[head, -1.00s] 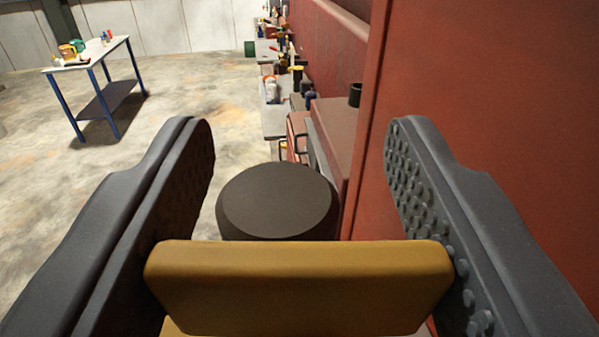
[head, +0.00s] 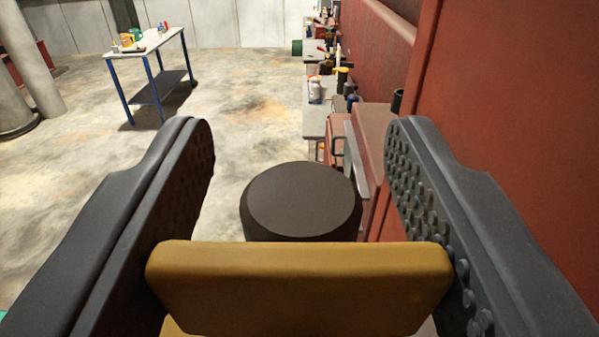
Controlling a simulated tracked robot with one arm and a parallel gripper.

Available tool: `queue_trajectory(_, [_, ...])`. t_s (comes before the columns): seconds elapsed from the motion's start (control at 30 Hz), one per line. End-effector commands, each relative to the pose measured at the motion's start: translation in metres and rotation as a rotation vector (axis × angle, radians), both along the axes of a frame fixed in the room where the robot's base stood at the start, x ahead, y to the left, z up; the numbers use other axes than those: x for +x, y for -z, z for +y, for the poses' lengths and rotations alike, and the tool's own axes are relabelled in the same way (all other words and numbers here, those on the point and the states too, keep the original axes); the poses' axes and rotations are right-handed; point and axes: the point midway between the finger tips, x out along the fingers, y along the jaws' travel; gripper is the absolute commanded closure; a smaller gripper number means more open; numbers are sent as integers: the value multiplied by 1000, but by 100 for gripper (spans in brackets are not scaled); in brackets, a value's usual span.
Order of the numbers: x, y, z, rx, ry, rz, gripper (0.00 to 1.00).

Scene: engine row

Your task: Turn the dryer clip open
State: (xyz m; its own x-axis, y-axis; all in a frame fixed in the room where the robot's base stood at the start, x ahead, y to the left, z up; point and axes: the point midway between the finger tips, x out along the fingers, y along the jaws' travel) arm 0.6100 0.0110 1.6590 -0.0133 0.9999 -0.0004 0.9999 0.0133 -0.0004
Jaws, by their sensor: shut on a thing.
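A yellow-ochre bar (head: 300,288), which looks like the dryer clip, lies crosswise at the bottom centre of the view. My gripper (head: 300,215) has its two dark, studded fingers on either side of this bar and is shut on it. A dark round, flat-topped body (head: 302,202), perhaps the dryer, stands just beyond the bar. The bar hides its lower front. Whether the bar is joined to it is hidden.
A large red panel (head: 510,130) rises close on the right. Beyond it, a row of shelves with bottles and small parts (head: 318,115) runs along the red wall. A blue-legged table (head: 150,45) stands at the far left. Open concrete floor (head: 225,110) lies between.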

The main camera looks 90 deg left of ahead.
Motion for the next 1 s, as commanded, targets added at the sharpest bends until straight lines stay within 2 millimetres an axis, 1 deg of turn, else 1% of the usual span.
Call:
queue_trajectory(0.43, [0,-1,-1,3,0,-1,75])
queue_trajectory(0.47, [0,-1,-1,3,0,-1,47])
queue_trajectory(0.5, [0,-1,-1,3,0,-1,36])
queue_trajectory(0.53, [0,-1,-1,3,0,-1,31])
queue_trajectory(0.9, [0,0,0,1,-1,0,31])
queue_trajectory(1.0, [0,-1,-6,7,10,-3,31])
